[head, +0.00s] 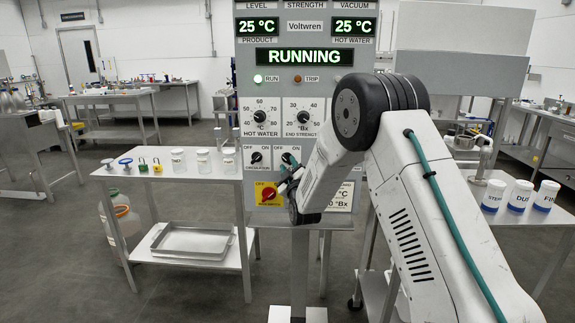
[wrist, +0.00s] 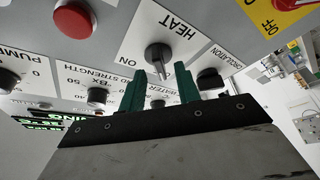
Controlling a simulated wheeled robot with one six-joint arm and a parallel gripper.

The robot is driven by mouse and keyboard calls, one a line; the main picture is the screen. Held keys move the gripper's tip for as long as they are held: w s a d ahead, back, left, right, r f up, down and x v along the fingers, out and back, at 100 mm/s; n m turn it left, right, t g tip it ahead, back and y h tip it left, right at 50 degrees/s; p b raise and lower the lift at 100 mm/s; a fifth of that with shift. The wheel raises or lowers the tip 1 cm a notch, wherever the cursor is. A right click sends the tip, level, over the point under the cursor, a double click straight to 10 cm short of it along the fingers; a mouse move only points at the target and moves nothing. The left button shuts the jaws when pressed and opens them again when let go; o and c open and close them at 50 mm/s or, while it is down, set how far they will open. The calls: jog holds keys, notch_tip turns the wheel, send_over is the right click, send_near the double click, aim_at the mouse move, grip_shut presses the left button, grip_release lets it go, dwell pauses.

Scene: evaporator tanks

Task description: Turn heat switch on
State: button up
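The heat switch (wrist: 157,55) is a black rotary knob on a white plate marked HEAT, upside down in the wrist view. ON is readable at the plate's left; its OFF mark is not visible there. My gripper (wrist: 158,72) is open, its two teal fingers on either side of the knob's lower, pointed end. Whether either finger touches it cannot be told. In the head view the heat switch (head: 287,157) is on the lower panel, partly hidden by my gripper.
The circulation switch (wrist: 210,78) is close beside the right finger. A red button (wrist: 74,16) is at the upper left. The yellow-backed red main switch (head: 268,194) is below the switches. A side table (head: 215,172) with jars stands left of the panel.

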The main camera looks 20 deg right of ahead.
jog(key=shift+x, duration=0.85)
grip_shut()
